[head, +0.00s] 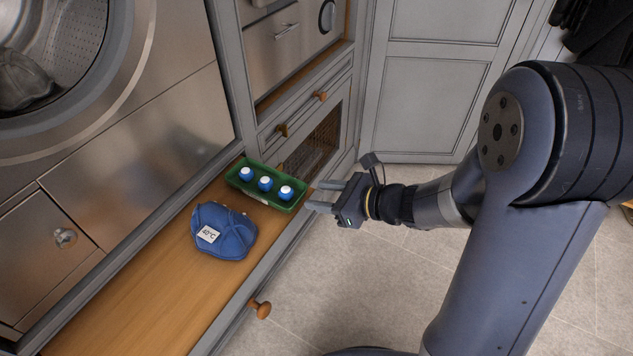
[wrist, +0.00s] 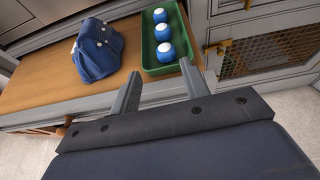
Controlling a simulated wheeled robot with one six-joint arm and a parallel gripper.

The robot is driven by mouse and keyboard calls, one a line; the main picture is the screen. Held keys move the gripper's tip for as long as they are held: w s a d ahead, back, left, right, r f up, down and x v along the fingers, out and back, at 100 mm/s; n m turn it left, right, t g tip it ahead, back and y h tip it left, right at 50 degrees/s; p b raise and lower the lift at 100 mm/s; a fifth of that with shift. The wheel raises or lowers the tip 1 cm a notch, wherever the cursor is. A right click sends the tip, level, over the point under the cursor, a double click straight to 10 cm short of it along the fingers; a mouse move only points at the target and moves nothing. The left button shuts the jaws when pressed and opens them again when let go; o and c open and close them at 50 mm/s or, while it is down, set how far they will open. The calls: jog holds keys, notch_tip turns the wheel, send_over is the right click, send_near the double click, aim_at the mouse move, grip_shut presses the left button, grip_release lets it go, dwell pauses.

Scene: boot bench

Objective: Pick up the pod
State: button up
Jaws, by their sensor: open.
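Three blue pods with white tops stand in a row in a green tray (head: 275,197) on the wooden bench. In the head view they are the left pod (head: 246,174), the middle pod (head: 265,184) and the right pod (head: 286,193). The wrist view also shows them, the nearest pod (wrist: 165,51) closest to my fingers. My gripper (head: 314,196) is open and empty, just right of the tray's right end and apart from the pods. Its two fingers also show in the wrist view (wrist: 160,90).
A folded blue cloth item (head: 222,231) with a "40°C" label lies on the bench (head: 140,290) beside the tray. A washing machine (head: 100,80) stands behind. A cabinet with a mesh front (head: 315,148) is past the tray. The tiled floor (head: 330,270) in front is clear.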

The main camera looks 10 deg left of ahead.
jog(key=shift+m, duration=0.3)
jog(key=x, duration=0.5)
jog(key=shift+w+d+f, duration=0.15)
jog(key=shift+w+f, duration=0.05)
jog(key=shift+w, duration=0.25)
jog(key=x, duration=0.6)
jog(key=shift+s+r+b, duration=0.15)
jog(key=shift+b, duration=0.25)
jog(key=shift+c, duration=0.5)
jog(key=c, duration=0.6)
